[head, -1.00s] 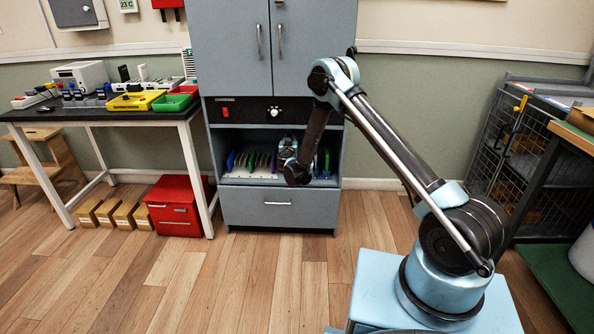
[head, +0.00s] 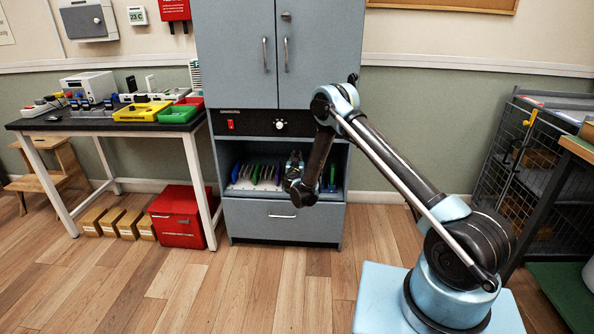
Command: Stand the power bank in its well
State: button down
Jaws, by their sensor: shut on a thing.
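My gripper (head: 295,163) is at the opening of the grey-blue cabinet's lower bay (head: 237,150), in front of the slotted rack. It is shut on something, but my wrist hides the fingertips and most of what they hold. I take the held thing to be the power bank, though I cannot make it out. The white slotted rack (head: 240,187) lies on the bay floor, with several thin upright devices (head: 262,172) in it, some green, some blue. More upright things (head: 331,177) show right of my wrist. I cannot pick out the power bank's well.
The bay has side walls, a control panel (head: 255,124) above and a closed drawer (head: 270,219) below. A black-topped bench (head: 95,125) with trays stands left, a red box (head: 178,217) under it. A wire cage (head: 515,160) stands right. The floor ahead is clear.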

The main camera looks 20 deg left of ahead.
jog(key=shift+f, duration=2.25)
jog(key=shift+f, duration=0.15)
jog(key=c, duration=1.5)
grip_release()
jog(key=shift+c, duration=0.2)
